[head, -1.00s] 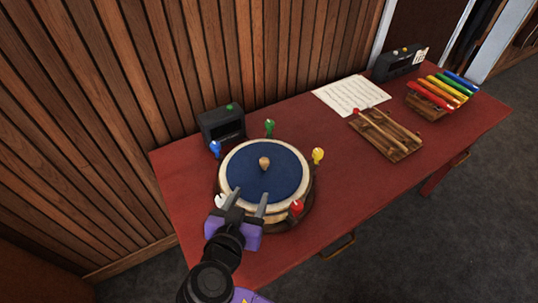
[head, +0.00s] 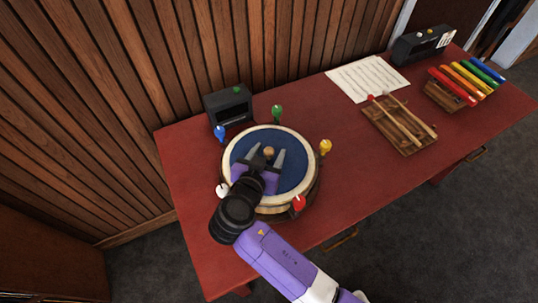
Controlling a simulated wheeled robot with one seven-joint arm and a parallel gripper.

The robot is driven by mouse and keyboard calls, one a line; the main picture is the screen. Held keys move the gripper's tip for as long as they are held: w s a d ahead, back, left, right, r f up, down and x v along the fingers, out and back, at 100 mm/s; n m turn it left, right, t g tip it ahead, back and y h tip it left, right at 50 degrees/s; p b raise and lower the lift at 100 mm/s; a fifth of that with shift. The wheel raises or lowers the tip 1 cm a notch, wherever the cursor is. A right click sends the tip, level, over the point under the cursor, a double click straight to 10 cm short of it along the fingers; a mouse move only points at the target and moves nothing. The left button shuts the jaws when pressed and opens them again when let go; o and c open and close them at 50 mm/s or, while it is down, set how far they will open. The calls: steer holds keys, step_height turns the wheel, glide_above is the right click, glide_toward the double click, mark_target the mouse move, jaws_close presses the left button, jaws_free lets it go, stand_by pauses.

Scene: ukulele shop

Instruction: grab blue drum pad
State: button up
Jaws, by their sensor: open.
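The blue drum pad (head: 296,178) is a round dark blue disc inside a pale wooden rim (head: 312,187), on the left part of the red table. A small wooden knob (head: 268,152) stands at its middle. My gripper (head: 266,156) is open above the pad, with one grey finger on each side of the knob. Whether the fingers touch the knob or pad I cannot tell. My wrist hides the near left part of the pad and rim.
Sheet music (head: 366,78), a mallet tray (head: 404,141) and coloured bars (head: 470,80) lie to the right.

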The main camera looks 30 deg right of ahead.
steer(key=shift+w+d+f, duration=0.1)
steer(key=shift+w+d, duration=0.05)
jaws_close()
stand_by(0.4)
